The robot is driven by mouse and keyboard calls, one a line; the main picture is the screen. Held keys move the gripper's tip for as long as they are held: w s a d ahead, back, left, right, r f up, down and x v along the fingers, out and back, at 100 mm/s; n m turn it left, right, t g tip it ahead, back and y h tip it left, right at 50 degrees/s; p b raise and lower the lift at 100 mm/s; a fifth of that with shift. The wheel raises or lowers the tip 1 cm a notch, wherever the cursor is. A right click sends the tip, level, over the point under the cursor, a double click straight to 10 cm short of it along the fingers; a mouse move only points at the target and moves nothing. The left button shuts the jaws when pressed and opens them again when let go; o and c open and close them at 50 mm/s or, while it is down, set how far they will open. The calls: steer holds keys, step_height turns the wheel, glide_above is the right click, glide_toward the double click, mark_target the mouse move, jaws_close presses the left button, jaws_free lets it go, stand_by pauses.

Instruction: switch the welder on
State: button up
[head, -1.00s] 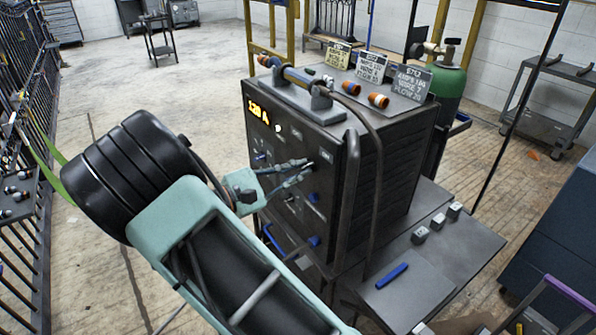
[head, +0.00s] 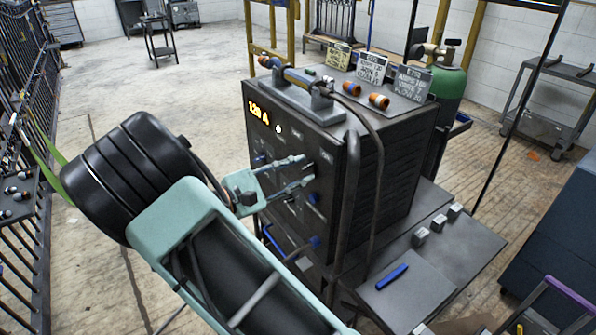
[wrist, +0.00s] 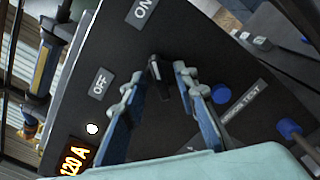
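The welder (head: 385,165) is a dark box with a lit orange "120 A" display (head: 258,112) and a lit white lamp (wrist: 92,129) on its front panel. A dark switch lever (wrist: 155,72) stands out from the panel near the OFF label (wrist: 101,85) and the ON label (wrist: 142,12). My gripper (head: 307,172) is at the panel. In the wrist view my gripper (wrist: 159,84) is open, with one finger on each side of the lever and gaps visible. The lever's exact setting is hard to tell, and in the head view the fingers mostly hide it.
Blue knobs (wrist: 221,93) sit on the panel close to my fingers. A torch (head: 300,82) and a cable lie on the welder's top, with several tags behind. A side shelf (head: 440,262) holds a blue marker (head: 391,276). A green cylinder (head: 447,88) stands behind.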

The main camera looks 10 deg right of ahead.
steer(key=v, duration=1.2)
